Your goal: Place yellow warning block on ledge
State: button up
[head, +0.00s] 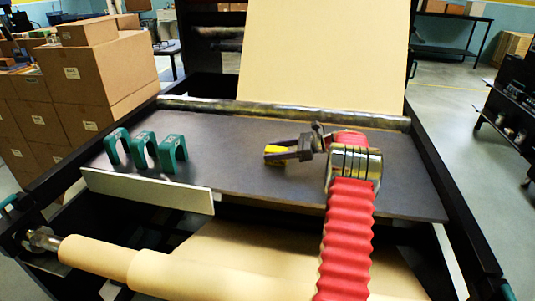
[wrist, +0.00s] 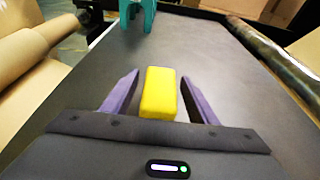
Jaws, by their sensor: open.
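The yellow warning block (wrist: 159,92) lies on the dark flat surface. In the wrist view it sits between the two fingers of my gripper (wrist: 158,90), with a gap visible on both sides. My gripper is open around it, not visibly touching it. In the head view the yellow block (head: 275,150) shows partly behind my gripper (head: 279,156), right of the middle of the dark ledge (head: 240,180). My red-sleeved arm comes in from the bottom right.
Several green arch-shaped pieces (head: 146,150) stand at the left of the surface, behind a pale strip (head: 148,191). A metal bar (head: 285,112) runs along the back. A kraft paper roll (head: 190,274) lies at the front. The surface between arches and block is clear.

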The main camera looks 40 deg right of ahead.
jog(key=v, duration=0.9)
dwell(0.4)
jog(key=s+a+r+n+g+h, duration=0.15)
jog(key=a+r+n, duration=0.25)
jog(key=a, duration=0.6)
jog(key=s+a+r+n+g+h, duration=0.1)
jog(key=s+a+r+n+g, duration=0.2)
jog(key=a, duration=0.8)
jog(key=a+r+n+g+h, duration=0.15)
jog(key=a+r+n, duration=0.3)
jog(key=a, duration=0.55)
jog(key=s+a+n+g+h, duration=0.1)
jog(key=s+a+n+h, duration=0.2)
jog(key=s+a+n, duration=0.65)
jog(key=s+a+f+n+t+h, duration=0.1)
jog(key=s+a+f+n, duration=0.1)
jog(key=s, duration=0.6)
jog(key=s+a+f+n+h, duration=0.1)
jog(key=s+a+n, duration=0.3)
jog(key=s, duration=0.4)
jog(key=shift+f+n+t+h, duration=0.3)
jog(key=shift+f+t+h, duration=0.05)
jog(key=shift+t+h, duration=0.05)
jog(key=shift+c, duration=0.5)
